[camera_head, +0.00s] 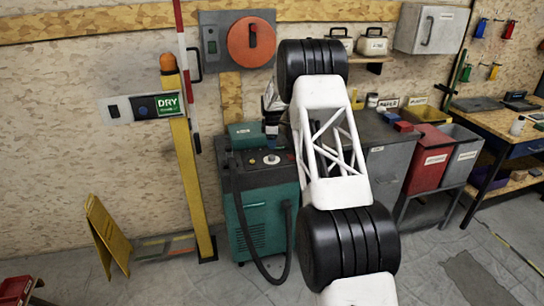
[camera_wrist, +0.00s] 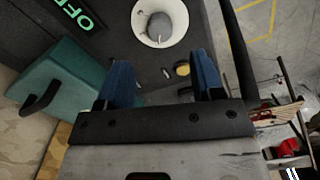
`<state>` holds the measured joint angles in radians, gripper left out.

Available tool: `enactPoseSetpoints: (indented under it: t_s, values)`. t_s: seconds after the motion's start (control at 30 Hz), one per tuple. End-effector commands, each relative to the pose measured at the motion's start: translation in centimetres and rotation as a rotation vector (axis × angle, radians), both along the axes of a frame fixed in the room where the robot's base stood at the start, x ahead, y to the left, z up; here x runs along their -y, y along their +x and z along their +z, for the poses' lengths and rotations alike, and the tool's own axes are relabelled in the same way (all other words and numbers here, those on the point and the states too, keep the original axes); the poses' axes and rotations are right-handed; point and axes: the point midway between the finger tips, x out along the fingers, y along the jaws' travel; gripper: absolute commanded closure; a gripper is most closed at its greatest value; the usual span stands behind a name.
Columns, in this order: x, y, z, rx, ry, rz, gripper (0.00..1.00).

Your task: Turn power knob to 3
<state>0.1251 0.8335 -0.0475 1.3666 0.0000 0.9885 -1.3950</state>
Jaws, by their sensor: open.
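A grey knob (camera_wrist: 160,29) sits on a round white dial (camera_wrist: 142,37) on a dark panel, at the top middle of the wrist view. In the head view the white dial (camera_head: 271,159) is on top of a teal and dark grey machine (camera_head: 268,213). I cannot read any numbers on the dial. A green "OFF" text (camera_wrist: 77,15) glows beside it. My gripper (camera_wrist: 162,72) has blue fingers, spread apart and empty. The knob lies ahead of the fingertips, not between them.
A small yellow button (camera_wrist: 183,69) shows near the right finger. A teal box with a dark handle (camera_wrist: 62,82) is at left in the wrist view. A black hose (camera_head: 285,240) hangs down the machine's front. A yellow post (camera_head: 188,170) stands to its left.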

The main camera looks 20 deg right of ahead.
Motion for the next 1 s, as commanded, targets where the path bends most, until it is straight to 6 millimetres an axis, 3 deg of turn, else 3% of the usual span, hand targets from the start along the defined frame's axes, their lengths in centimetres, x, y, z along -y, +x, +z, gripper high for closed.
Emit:
enactPoseSetpoints:
  t_s: [0.53,1.0]
  values:
    - [0.0,0.0,-0.7,-0.001,0.0,0.001,0.39]
    - [0.0,0.0,-5.6,-0.002,0.002,0.002,0.39]
